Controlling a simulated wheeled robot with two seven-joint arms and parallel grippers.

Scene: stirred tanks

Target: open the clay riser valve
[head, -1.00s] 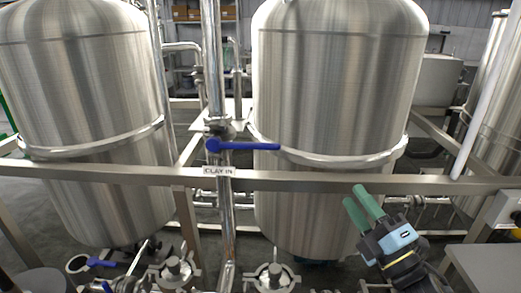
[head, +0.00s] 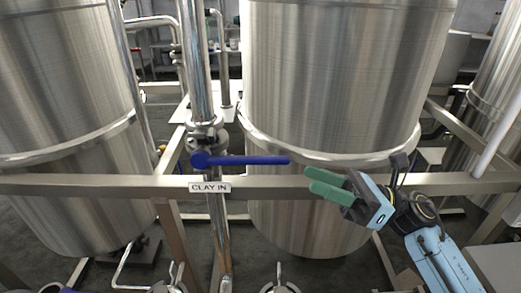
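The clay riser valve's blue lever handle (head: 245,160) lies level in the head view, pointing right from its hub on the vertical steel riser pipe (head: 219,240). A "CLAY IN" label (head: 210,187) sits on the rail just below it. My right gripper (head: 308,181) has two green fingers pointing left, with a narrow gap between them. It is to the right of the lever's tip and slightly below it, apart from it in the picture, with nothing seen between the fingers. My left gripper is not in view.
A horizontal steel rail (head: 95,185) crosses in front of two large steel tanks, the left tank (head: 60,90) and the middle tank (head: 340,80). The riser stands between them. Pipe fittings show along the bottom edge.

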